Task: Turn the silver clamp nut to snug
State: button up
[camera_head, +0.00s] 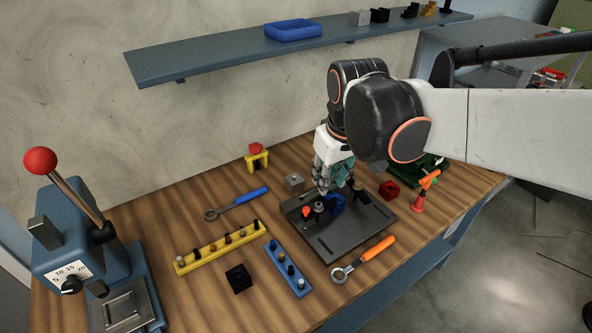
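A dark fixture plate (338,243) lies on the wooden bench. A dark post stands at the plate's back right. My gripper (324,187) points down just above the back part of the plate, close behind the silver piece and the blue block. Its fingers are small and partly overlapped, so I cannot tell whether they are open or touching anything.
An orange-handled wrench (364,259) lies in front of the plate, a blue-handled wrench (237,203) at left. Yellow (217,247) and blue (287,272) peg racks and a black block (238,278) lie nearby. A lever press (76,253) stands front left; a red-orange stand (419,200) is right.

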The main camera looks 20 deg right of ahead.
aim_at(319, 204)
jog(key=w+d+f+n+g+p, duration=0.2)
jog(key=w+f+g, duration=0.1)
jog(key=w, duration=0.6)
jog(key=f+b, duration=0.1)
jog(key=f, duration=0.6)
jog(key=f+b, duration=0.2)
jog(key=f, duration=0.5)
jog(key=shift+s+a+b, duration=0.2)
jog(key=shift+b, duration=0.1)
grip_shut()
